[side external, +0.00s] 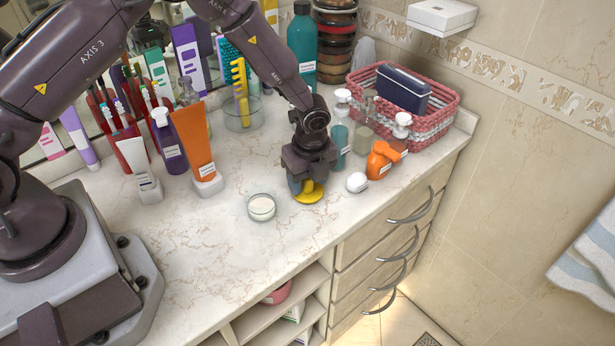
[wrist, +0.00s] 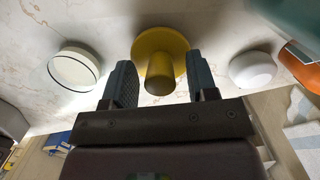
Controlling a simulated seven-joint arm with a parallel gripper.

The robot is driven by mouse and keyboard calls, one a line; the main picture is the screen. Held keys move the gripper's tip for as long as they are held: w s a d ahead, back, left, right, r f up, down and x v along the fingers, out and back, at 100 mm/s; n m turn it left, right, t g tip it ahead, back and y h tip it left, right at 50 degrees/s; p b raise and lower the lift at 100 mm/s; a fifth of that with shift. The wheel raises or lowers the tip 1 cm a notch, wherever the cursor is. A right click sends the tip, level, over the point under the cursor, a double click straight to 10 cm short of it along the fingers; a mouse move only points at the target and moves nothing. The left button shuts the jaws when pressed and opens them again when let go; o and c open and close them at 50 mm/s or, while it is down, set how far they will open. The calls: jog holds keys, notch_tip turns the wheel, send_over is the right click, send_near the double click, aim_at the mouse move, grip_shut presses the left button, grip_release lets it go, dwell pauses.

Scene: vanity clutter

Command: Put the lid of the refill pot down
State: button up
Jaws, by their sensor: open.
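The yellow lid (side external: 309,193) with a knob lies on the counter, and it also shows in the wrist view (wrist: 160,50) with its knob between my fingers. My gripper (side external: 301,182) is low over the lid, and its two fingers stand apart on either side of the knob in the wrist view (wrist: 157,82), with visible gaps. A small round glass pot (side external: 261,207) with white contents stands open on the counter, left of the lid; it shows at left in the wrist view (wrist: 74,68). The gripper partly hides the lid in the side view.
A white rounded item (side external: 357,182) and an orange bottle (side external: 380,160) stand close right of the lid. A teal bottle (side external: 340,135) and a pink-white basket (side external: 440,105) are behind. Tubes and bottles crowd the back left. The counter's front left is clear.

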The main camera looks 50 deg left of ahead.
jog(key=s+r+n+t, duration=0.1)
jog(key=s+r+n, duration=0.1)
jog(key=r, duration=0.9)
jog(key=s+r+n, duration=0.2)
jog(key=r, duration=0.8)
jog(key=s+a+r+n+t, duration=0.2)
jog(key=s+r+n, duration=0.3)
jog(key=s+n, duration=0.3)
jog(key=s+a+r+n+t+h, duration=0.1)
jog(key=s+r+n, duration=0.5)
jog(key=s, duration=0.6)
jog(key=shift+s+a+r+n+t, duration=0.25)
jog(key=shift+a+n+t, duration=0.35)
jog(key=shift+n, duration=0.5)
